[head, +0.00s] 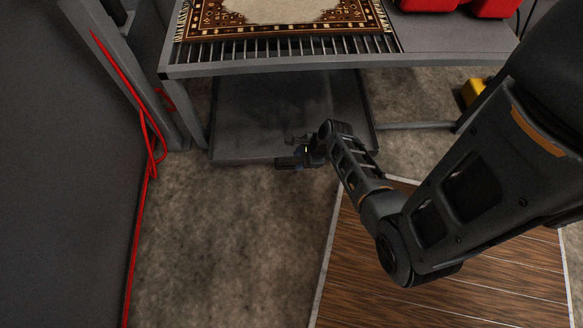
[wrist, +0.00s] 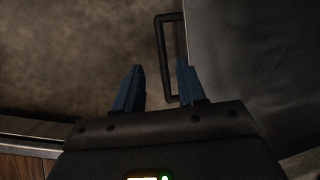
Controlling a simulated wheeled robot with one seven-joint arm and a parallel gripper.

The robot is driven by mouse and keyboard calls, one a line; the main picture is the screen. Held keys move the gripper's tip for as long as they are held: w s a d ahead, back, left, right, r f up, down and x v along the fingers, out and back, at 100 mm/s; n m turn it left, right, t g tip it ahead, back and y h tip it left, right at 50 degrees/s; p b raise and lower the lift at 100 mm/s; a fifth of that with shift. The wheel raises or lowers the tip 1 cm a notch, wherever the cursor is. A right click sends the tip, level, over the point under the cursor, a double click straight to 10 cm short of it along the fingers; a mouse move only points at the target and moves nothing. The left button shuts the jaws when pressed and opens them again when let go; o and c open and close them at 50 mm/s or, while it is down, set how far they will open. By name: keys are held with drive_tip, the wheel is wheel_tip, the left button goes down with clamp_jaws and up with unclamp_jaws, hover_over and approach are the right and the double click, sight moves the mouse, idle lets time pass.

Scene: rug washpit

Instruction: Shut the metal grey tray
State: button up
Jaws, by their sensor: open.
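The metal grey tray (head: 240,115) is a wide, shallow pan under the slatted table, its front edge out in front of the table. In the wrist view its dark surface (wrist: 255,60) fills the right side. A black bar handle (wrist: 163,60) stands out from its front edge. My gripper (head: 290,158) is at the tray's front edge in the head view. In the wrist view my gripper (wrist: 160,70) is open and empty, and the handle's bar appears between its two blue fingers. I cannot tell whether they touch. The arm and gripper hide part of the tray's front.
A patterned rug (head: 285,15) lies on the slatted table (head: 330,66). Red containers (head: 495,6) stand on its right. A dark panel (head: 60,150) with a red hose (head: 138,215) is on the left. A wooden platform (head: 440,290) lies front right. The concrete floor (head: 230,240) is clear.

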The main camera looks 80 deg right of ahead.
sight(289, 167)
drive_tip(key=shift+b+x, duration=2.3)
drive_tip(key=shift+x, duration=1.7)
drive_tip(key=shift+s+d, duration=0.15)
clamp_jaws()
